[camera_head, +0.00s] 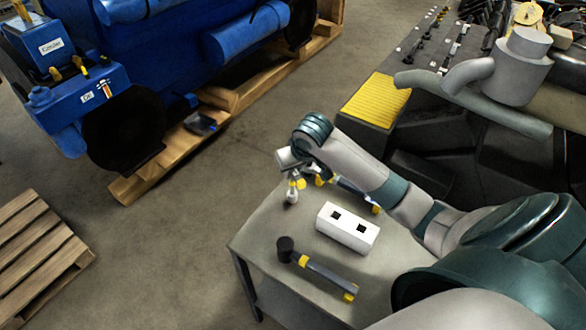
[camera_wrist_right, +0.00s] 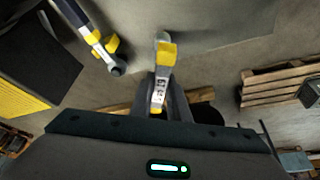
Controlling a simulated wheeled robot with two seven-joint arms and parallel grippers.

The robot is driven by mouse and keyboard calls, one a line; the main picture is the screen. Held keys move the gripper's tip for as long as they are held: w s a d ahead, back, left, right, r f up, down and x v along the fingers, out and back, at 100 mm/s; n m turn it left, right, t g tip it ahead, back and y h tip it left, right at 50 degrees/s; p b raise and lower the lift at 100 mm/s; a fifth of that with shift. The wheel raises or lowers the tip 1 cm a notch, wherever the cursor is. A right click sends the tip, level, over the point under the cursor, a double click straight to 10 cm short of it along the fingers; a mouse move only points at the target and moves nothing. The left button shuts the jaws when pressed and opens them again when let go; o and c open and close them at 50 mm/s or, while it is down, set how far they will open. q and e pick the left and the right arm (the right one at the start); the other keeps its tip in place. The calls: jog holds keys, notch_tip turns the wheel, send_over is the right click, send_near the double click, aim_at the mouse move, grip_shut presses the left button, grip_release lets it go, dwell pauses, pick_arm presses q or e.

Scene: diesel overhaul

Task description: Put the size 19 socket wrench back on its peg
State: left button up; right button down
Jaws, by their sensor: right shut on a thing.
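My right gripper (camera_head: 296,182) is shut on a wrench (camera_head: 291,195) with yellow bands and holds it at the far left corner of the grey table. The wrench hangs roughly upright in the head view. In the right wrist view the wrench (camera_wrist_right: 165,55) sticks out from between my fingers (camera_wrist_right: 160,100). A white label with dark marks shows on it, too small to read surely. A second yellow-banded tool (camera_head: 355,194) lies on the table behind the white block, partly hidden by my arm. My left gripper is not in view.
A white block (camera_head: 340,237) with two dark square holes stands on the grey table (camera_head: 262,233). A black-headed mallet (camera_head: 318,270) lies in front of it. A blue engine (camera_head: 170,50) rests on pallets at the back left. Open floor lies left of the table.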

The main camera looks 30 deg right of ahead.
jog(key=shift+f, duration=0.8)
jog(key=c, duration=1)
grip_release()
jog(key=shift+f, duration=0.1)
jog(key=shift+c, duration=0.2)
jog(key=shift+r, duration=4.55)
jog(key=shift+s+a+f, duration=0.1)
